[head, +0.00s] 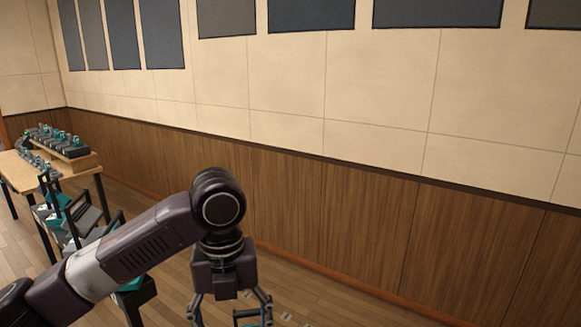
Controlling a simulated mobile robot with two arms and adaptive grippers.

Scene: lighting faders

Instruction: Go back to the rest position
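My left arm comes in from the lower left and bends at a dark round joint. My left gripper (231,312) points down at the bottom edge of the head view. Its two fingers are spread apart and nothing shows held between them; the tips are at or near the picture's edge. My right gripper is not in view. No lighting faders can be made out.
A wooden table (18,172) at the far left bears several small black and teal devices (60,142). Dark chairs with teal parts (88,215) stand beside it, partly behind my arm. A wood-panelled wall (370,230) runs along the back. Some wooden floor (300,285) shows bare.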

